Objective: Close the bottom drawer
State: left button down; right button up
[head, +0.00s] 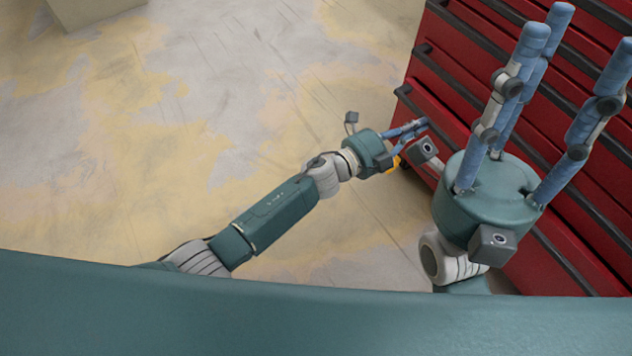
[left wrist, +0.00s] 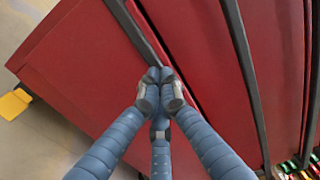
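The red cabinet's lowest visible drawer (head: 432,112) is at the right of the head view, its dark handle strip along its upper edge. Its red front fills the left of the left wrist view (left wrist: 85,65). I cannot tell how far it stands out. My left gripper (head: 420,125) is at this front; its blue fingertips (left wrist: 160,75) are together, close to the dark handle strip (left wrist: 136,28), with nothing seen between them. Whether they touch is unclear. My right gripper (head: 570,45) is nearer the camera, its three blue fingers spread and empty, hiding part of the cabinet.
More red drawers with dark handle strips (head: 475,58) lie above. Colourful small items (left wrist: 300,168) show at the wrist view's lower right corner. A yellow part (left wrist: 14,103) is near the floor by the cabinet. The worn floor (head: 210,120) left of it is clear, except a pale box (head: 95,10).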

pick_arm(q)
jog(key=x, duration=0.2)
jog(key=shift+w+d+r+b, duration=0.2)
jog(key=shift+w+b, duration=0.05)
jog(key=shift+b, duration=0.15)
